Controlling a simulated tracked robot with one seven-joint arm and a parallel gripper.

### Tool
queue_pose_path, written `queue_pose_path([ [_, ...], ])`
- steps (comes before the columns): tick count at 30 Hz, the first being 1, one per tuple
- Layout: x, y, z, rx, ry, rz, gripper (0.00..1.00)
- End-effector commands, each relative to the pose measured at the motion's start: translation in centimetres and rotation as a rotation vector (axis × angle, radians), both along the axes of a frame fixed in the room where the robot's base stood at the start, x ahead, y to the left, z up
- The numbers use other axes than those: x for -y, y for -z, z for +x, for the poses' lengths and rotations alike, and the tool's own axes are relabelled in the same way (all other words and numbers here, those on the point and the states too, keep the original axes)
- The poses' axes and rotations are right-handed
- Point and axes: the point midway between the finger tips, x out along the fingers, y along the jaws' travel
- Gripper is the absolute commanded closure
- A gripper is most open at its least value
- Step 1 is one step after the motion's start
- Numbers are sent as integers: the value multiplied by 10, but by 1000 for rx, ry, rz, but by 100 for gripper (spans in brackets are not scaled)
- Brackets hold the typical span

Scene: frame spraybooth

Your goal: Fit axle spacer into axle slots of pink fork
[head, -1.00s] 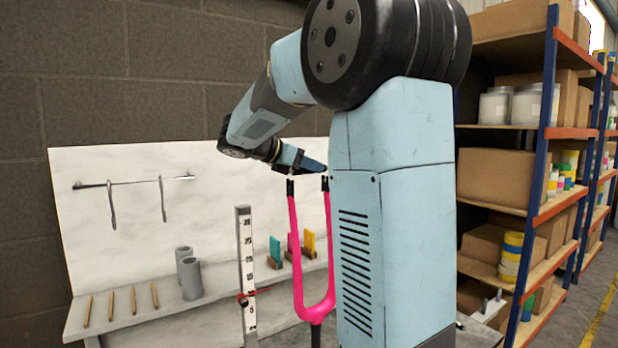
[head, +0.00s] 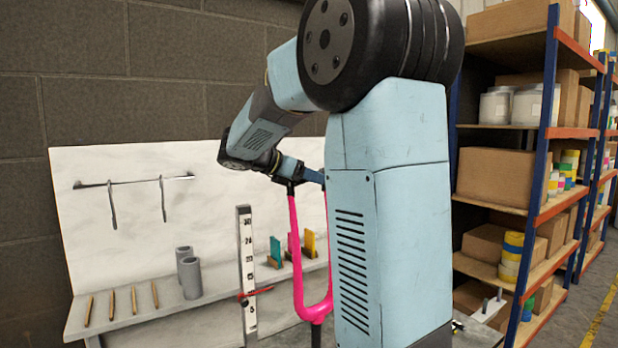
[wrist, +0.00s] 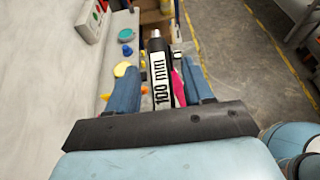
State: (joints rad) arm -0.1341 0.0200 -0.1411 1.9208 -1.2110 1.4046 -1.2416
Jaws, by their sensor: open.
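The pink fork (head: 297,270) stands upright, tines up, partly behind my own column in the head view; a little pink (wrist: 178,85) shows beside the spacer in the wrist view. My gripper (head: 312,178) is at the top of the tines. In the wrist view my gripper (wrist: 160,66) has its two blue fingers apart, one each side of the axle spacer. The axle spacer (wrist: 161,82) is a dark bar with a metal end and a white "100 mm" label. I cannot tell whether its ends sit in the slots; the fingers and column hide this in the head view.
An upright ruler (head: 247,270) with a red pointer stands left of the fork. A bench (head: 165,322) behind holds grey cylinders (head: 190,275), wooden sticks and coloured pieces. Shelving (head: 535,190) with boxes stands at the right.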

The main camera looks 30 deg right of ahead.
Motion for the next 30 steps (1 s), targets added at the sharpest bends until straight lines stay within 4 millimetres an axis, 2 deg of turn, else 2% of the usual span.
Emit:
queue_pose_path([
  [5, -18, -8, 0, 2, -2, 0, 49],
  [18, -91, -38, -2, 2, -1, 0, 49],
  [24, -106, -44, -3, 1, -1, 0, 49],
  [30, -108, -45, -6, 10, 3, 9, 49],
])
